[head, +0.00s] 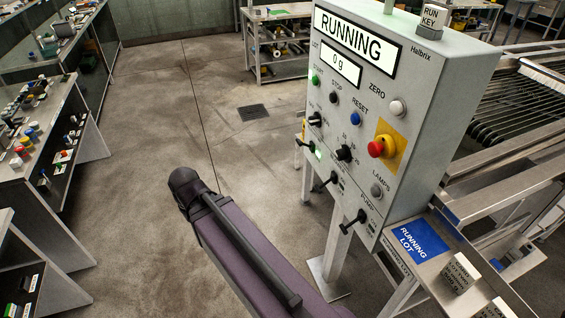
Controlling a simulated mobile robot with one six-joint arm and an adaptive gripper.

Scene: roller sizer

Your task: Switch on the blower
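The grey control panel (436,105) stands on a post at the right and shows RUNNING and 0 g. Three black levers stick out along its lower edge: an upper one (304,143), a middle one (322,185) and a lower one (352,222) near the label PUMP. A small green light glows by the upper lever. I cannot read a blower label, nor tell which lever is the blower's or its position. My purple arm link crosses the lower middle, left of the panel and apart from it. My gripper is not in view.
The panel also carries a red emergency button (381,146), a green START button (315,80), a blue RESET button (355,118) and black knobs. A blue RUNNING LOT card (420,241) lies below right. Cluttered benches (62,105) line the left; the floor between is clear.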

